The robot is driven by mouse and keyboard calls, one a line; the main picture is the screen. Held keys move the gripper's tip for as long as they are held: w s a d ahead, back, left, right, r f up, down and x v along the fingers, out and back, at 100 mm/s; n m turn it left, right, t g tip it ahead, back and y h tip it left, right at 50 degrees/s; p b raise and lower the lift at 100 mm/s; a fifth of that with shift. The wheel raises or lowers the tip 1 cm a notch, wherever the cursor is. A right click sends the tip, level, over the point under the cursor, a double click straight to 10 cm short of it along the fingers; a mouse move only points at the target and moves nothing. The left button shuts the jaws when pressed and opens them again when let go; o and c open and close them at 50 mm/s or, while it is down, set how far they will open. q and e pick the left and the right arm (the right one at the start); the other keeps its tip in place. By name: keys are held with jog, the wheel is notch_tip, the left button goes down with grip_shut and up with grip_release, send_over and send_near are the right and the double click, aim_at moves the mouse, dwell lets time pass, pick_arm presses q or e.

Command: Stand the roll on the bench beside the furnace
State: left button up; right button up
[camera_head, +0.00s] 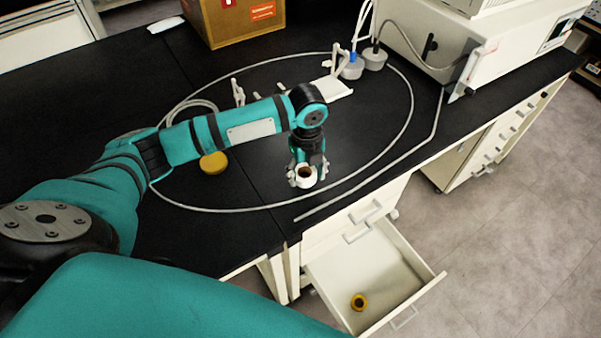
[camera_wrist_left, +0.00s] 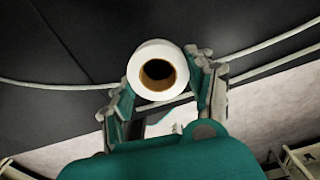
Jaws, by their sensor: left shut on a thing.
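A white roll with a brown core (camera_head: 306,175) is held in my left gripper (camera_head: 305,182), over the black bench (camera_head: 350,210) near its front edge. In the left wrist view the roll (camera_wrist_left: 157,72) sits between the two fingers of the left gripper (camera_wrist_left: 160,90), its open core facing the camera. I cannot tell whether the roll touches the bench top. The furnace may be the white box-shaped device (camera_head: 470,60) at the back right of the bench. My right gripper is not in view.
A grey tube (camera_head: 408,112) loops around the arm on the bench. A cardboard box (camera_head: 236,22) stands at the back, and a yellow disc (camera_head: 213,163) lies left of the gripper.

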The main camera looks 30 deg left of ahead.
aim_at(300, 170)
pick_arm(q)
jog(key=shift+a, duration=0.3)
jog(key=f, duration=0.1)
jog(key=a+f+p, duration=0.1)
jog(key=f, duration=0.1)
jog(key=shift+w+a+f, duration=0.15)
jog(key=shift+w, duration=0.05)
jog(key=shift+f, duration=0.2)
jog(key=shift+f, duration=0.15)
jog(key=o, duration=1.1)
jog(key=shift+o, duration=0.2)
notch_tip(300, 170, up, 12)
jog(key=shift+r+b, duration=0.2)
jog(key=shift+b, duration=0.2)
